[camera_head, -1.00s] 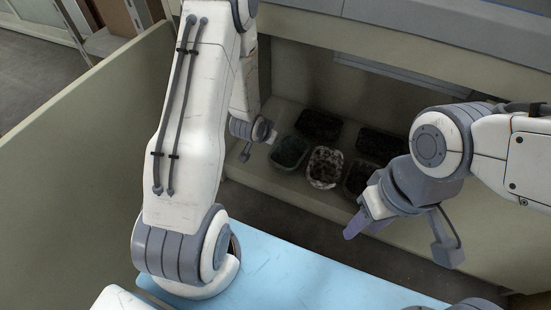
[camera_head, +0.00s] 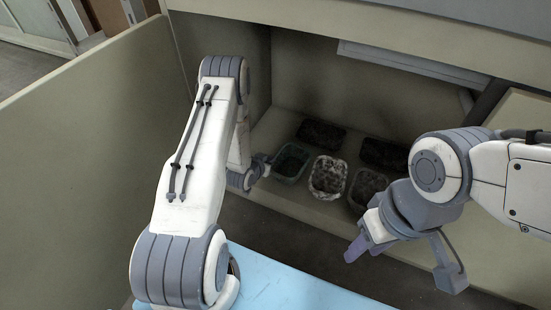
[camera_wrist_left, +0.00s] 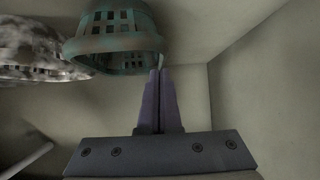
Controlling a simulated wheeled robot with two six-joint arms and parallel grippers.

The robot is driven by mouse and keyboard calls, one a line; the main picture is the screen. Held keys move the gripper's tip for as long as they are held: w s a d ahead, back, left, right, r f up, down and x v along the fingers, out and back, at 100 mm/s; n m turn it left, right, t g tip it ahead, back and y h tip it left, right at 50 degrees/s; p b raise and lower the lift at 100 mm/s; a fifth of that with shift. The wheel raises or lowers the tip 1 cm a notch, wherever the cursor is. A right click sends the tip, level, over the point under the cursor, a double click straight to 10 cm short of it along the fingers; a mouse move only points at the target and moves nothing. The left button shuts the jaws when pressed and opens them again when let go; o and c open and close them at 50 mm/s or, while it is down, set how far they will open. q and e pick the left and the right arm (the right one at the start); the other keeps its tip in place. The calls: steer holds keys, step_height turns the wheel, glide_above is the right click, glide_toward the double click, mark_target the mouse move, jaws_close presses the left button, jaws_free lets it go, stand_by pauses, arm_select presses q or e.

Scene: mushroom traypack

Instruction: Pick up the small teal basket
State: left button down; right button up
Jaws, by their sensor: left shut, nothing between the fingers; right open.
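The small teal basket (camera_head: 291,164) stands on the shelf floor at the left end of a group of baskets. In the left wrist view the teal basket (camera_wrist_left: 114,43) is just beyond the fingertips and to their left. My left gripper (camera_head: 266,164) is beside the basket's left edge. In the left wrist view its purple fingers (camera_wrist_left: 160,72) are shut with nothing between them. The tips look close to the rim; I cannot tell whether they touch. My right gripper (camera_head: 359,245) is open, in front of the shelf and away from the teal basket.
A black-and-white basket (camera_head: 328,178) stands right beside the teal one and shows in the left wrist view (camera_wrist_left: 40,62). Several dark baskets (camera_head: 320,134) are behind and to the right. A beige wall (camera_head: 90,160) bounds the left. A light blue surface (camera_head: 285,283) lies in front.

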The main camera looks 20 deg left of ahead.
mark_target(279, 153)
arm_select(q)
steer(key=w, duration=0.1)
steer(key=w+b, duration=0.1)
steer(key=w, duration=0.1)
steer(key=w+b, duration=0.1)
steer(key=shift+w+d+f, duration=0.1)
steer(key=shift+w+f, duration=0.25)
steer(key=shift+f+b, duration=0.25)
steer(key=shift+b, duration=0.3)
steer(key=shift+s+f, duration=0.1)
steer(key=shift+f, duration=0.15)
steer(key=shift+s, duration=0.1)
